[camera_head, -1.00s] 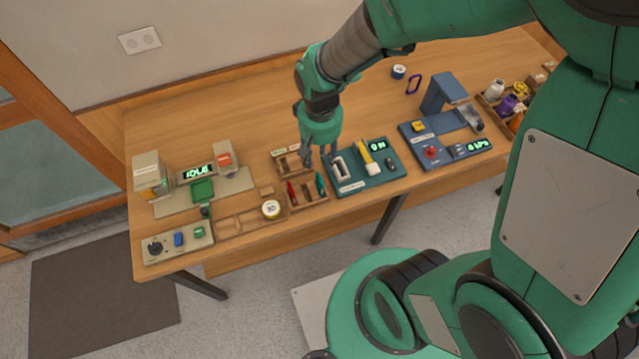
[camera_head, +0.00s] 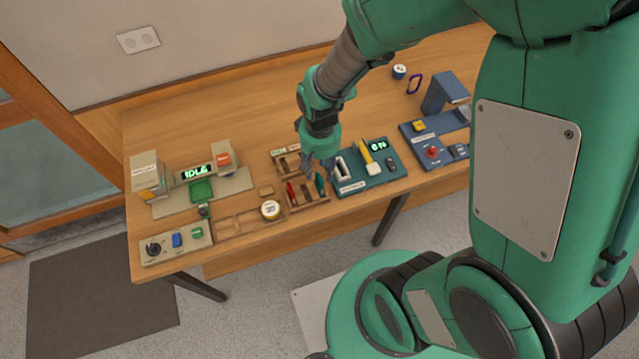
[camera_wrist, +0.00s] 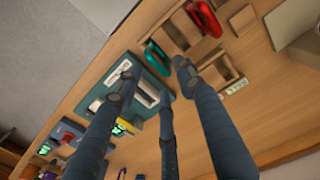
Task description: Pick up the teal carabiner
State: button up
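The teal carabiner (camera_head: 320,183) stands in the right part of a small wooden rack (camera_head: 308,204), beside a red carabiner (camera_head: 292,192). In the wrist view the teal carabiner (camera_wrist: 157,58) lies just beyond the fingertips, between their directions, and the red carabiner (camera_wrist: 205,18) is farther up and right. My gripper (camera_head: 318,168) is just above the back of the rack, near the teal carabiner. Its fingers (camera_wrist: 155,82) are spread open with nothing between them. I cannot tell whether any finger touches the rack.
A dark teal device (camera_head: 345,187) with a lit display stands right beside the rack. A round white-topped tin (camera_head: 270,210) is to its left, and a grey station with an IDLE display (camera_head: 197,172) farther left. A purple carabiner (camera_head: 414,84) lies at the back; the back-left tabletop is clear.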

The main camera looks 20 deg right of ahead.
aim_at(320, 176)
jog(key=shift+f+b, duration=0.4)
jog(key=shift+f, duration=1.65)
grip_shut()
